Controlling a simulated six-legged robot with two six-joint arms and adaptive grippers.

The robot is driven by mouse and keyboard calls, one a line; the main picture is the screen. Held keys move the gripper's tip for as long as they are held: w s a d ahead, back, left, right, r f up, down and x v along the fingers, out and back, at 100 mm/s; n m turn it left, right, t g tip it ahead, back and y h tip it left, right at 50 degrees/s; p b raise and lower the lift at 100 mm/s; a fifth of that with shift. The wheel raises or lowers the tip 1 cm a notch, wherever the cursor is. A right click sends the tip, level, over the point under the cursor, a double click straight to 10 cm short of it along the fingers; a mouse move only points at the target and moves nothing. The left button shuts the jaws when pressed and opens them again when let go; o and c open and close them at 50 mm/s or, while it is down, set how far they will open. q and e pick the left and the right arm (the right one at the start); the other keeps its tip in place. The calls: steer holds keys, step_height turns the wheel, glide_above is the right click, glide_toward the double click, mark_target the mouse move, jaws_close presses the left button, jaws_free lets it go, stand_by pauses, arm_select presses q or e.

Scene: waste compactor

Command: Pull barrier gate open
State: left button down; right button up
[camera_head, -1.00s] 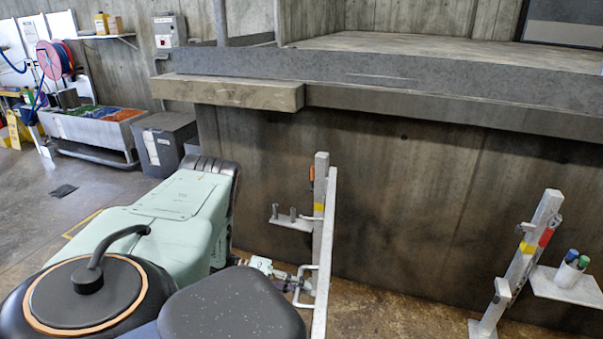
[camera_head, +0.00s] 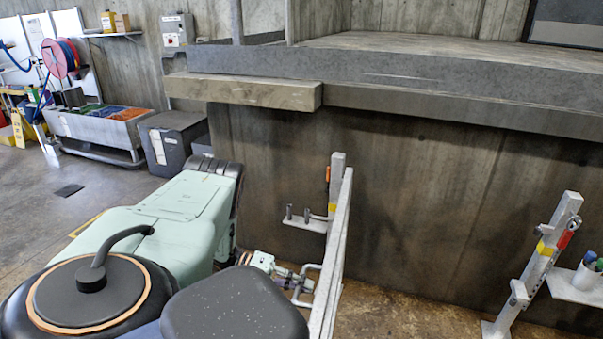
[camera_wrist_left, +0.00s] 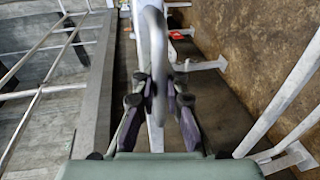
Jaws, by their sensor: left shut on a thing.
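The barrier gate (camera_head: 336,262) is a pale grey metal frame hinged at an upright post (camera_head: 336,185) with a yellow band. In the head view it stands nearly edge-on, pointing towards me. Its bent handle (camera_head: 301,290) sticks out on the left side. My left gripper (camera_head: 292,281) is at this handle, partly hidden by my arm. In the left wrist view the curved grey handle (camera_wrist_left: 156,45) passes between the dark fingers of my left gripper (camera_wrist_left: 160,95), which are shut on it. My right gripper is not in view.
A second post (camera_head: 540,262) with a yellow band stands at the right, with a small shelf (camera_head: 580,288) holding pens. The floor between the posts is clear. A concrete wall (camera_head: 420,210) stands behind. A dark bin (camera_head: 170,140) stands at the back left.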

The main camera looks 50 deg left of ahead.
arm_select(q)
steer(key=shift+s+r, duration=0.1)
stand_by(0.3)
steer(key=c, duration=1.9)
jaws_free()
steer(key=o, duration=0.5)
steer(key=shift+s, duration=0.15)
steer(key=shift+a, duration=0.1)
steer(key=v, duration=1.1)
steer(key=shift+s+a, duration=0.25)
steer(key=shift+a, duration=0.05)
